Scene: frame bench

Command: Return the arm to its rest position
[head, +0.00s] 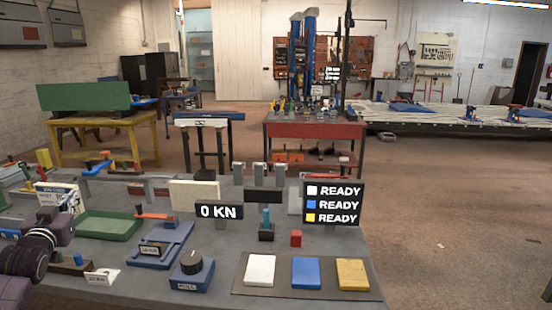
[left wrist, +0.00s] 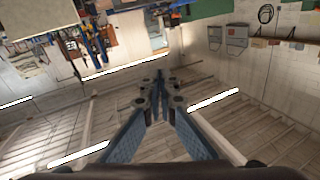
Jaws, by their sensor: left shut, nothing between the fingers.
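My left arm (head: 35,250) comes in at the left edge of the head view, beside the left end of the grey bench (head: 130,285). In the left wrist view my left gripper (left wrist: 159,78) is shut, its two blue-grey fingers meeting at the tips with nothing between them. The fingers stand clear of any object there, with the tilted room and ceiling behind. My right gripper is in neither view.
The bench holds a green tray (head: 108,226), a blue knob box (head: 192,270), a "0 KN" display (head: 219,212), a READY sign (head: 333,204) and a dark mat (head: 308,289) with white, blue and yellow blocks. Open floor (head: 450,235) lies right.

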